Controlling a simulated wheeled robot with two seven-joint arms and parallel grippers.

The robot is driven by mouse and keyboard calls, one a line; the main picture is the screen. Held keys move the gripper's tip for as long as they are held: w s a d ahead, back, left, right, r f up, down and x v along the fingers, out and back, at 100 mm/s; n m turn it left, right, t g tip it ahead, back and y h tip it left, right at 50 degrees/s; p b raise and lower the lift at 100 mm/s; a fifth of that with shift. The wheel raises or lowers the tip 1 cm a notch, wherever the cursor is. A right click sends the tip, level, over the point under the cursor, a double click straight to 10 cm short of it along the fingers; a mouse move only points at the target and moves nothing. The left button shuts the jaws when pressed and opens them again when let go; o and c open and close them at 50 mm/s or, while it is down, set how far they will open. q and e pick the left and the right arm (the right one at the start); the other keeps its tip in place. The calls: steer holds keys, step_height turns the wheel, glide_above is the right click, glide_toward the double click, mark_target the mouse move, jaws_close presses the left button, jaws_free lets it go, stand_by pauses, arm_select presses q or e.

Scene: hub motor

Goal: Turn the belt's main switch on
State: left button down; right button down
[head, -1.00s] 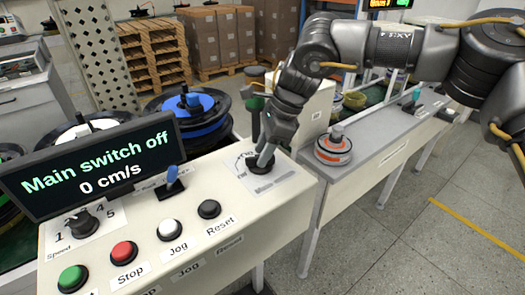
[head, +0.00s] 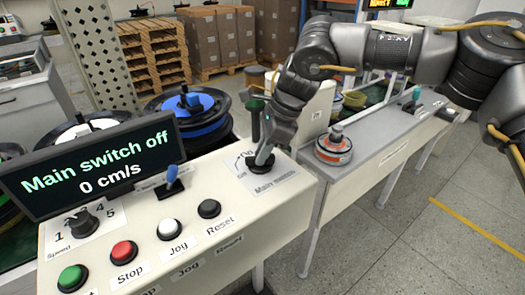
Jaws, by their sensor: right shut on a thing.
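The main switch (head: 260,166) is a dark rotary knob on a white labelled plate at the right end of the cream control panel (head: 235,232). My right gripper (head: 262,156) comes down from above and is shut on the knob. The fingers hide much of the knob, so its exact angle is hard to tell. The display (head: 95,165) at the left reads "Main switch off" and "0 cm/s". My left gripper is not in view.
The panel also bears a speed knob (head: 82,222), green (head: 72,278), red (head: 124,252), white (head: 170,229) and black (head: 209,209) buttons, and a blue-tipped lever (head: 172,178). An orange-ringed grey part (head: 333,150) sits on the bench to the right.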

steer(key=shift+m+t+b, duration=0.3)
steer(key=shift+m, duration=0.5)
steer(key=m+t+b, duration=0.1)
steer(key=m, duration=0.2)
steer(key=shift+s+m, duration=0.15)
steer(key=shift+m, duration=0.15)
steer(key=m+t, duration=0.1)
steer(key=m, duration=0.1)
steer(key=shift+m+h+b, duration=0.3)
steer(key=shift+h, duration=0.1)
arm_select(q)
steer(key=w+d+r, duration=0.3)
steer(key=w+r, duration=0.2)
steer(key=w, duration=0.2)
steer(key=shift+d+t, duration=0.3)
arm_select(e)
steer(key=shift+s+a+m+t+h, duration=0.1)
steer(key=shift+m+t+h, duration=0.5)
steer(key=shift+m, duration=1.3)
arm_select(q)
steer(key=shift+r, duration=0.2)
arm_select(e)
steer(key=c, duration=1.4)
jaws_free()
steer(key=shift+o, duration=0.2)
steer(key=shift+r, duration=0.15)
